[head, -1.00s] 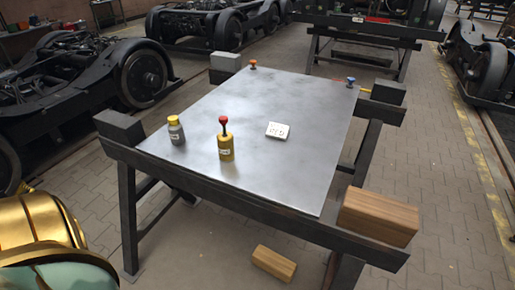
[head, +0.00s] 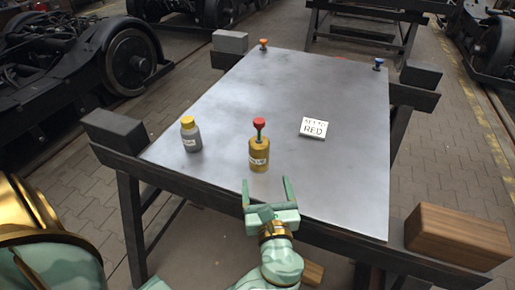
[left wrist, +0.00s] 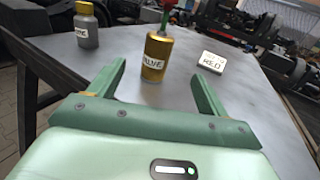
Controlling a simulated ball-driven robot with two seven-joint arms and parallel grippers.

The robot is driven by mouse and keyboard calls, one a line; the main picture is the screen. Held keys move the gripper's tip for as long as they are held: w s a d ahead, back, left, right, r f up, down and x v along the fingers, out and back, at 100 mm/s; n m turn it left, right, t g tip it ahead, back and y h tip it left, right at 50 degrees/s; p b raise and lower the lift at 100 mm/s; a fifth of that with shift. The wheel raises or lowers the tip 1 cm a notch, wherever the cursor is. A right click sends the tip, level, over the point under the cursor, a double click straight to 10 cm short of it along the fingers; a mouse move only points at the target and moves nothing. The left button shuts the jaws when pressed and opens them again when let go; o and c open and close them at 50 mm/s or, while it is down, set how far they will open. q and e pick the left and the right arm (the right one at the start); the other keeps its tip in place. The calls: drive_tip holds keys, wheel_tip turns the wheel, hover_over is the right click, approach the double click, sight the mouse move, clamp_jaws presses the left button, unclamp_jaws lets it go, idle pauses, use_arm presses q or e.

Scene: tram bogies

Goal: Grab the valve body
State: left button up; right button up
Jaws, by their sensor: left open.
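The valve body (head: 259,153) is a brass-coloured cylinder with a white label and a green stem with a red knob on top. It stands upright near the front middle of the metal table. It also shows in the left wrist view (left wrist: 156,58), labelled VALVE, ahead of the fingers and a little left of the middle between them. My left gripper (head: 268,192) is green, open and empty, at the table's front edge, just in front of the valve body and apart from it. My right gripper does not show.
The metal table (head: 225,120) also bears a grey bottle with a yellow cap (head: 191,135) and a white card reading RED (head: 313,128). An orange knob (head: 263,44) and a blue knob (head: 378,64) stand at the far corners. A wooden block (head: 458,237) sits at the front right.

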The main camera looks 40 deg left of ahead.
sight(261, 153)
use_arm(q)
drive_tip(key=x, duration=0.3)
drive_tip(key=shift+w+a+b, duration=0.25)
drive_tip(key=shift+w+b, duration=0.05)
drive_tip(key=shift+w, duration=0.05)
drive_tip(key=b+x, duration=0.1)
drive_tip(key=x, duration=0.6)
drive_tip(key=shift+w+a+b, duration=0.1)
drive_tip(key=shift+w+b, duration=0.05)
drive_tip(key=shift+b, duration=0.15)
drive_tip(key=b+x, duration=0.2)
drive_tip(key=x, duration=0.2)
drive_tip(key=shift+w+a+f, duration=0.15)
drive_tip(key=shift+a+f, duration=0.05)
drive_tip(key=shift+a, duration=0.05)
drive_tip(key=shift+w+a+r, duration=0.1)
drive_tip(key=shift+w+a, duration=0.15)
drive_tip(key=shift+r, duration=0.1)
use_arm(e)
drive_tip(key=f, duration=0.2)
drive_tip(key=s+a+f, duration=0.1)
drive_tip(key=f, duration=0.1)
use_arm(q)
drive_tip(key=c, duration=1.1)
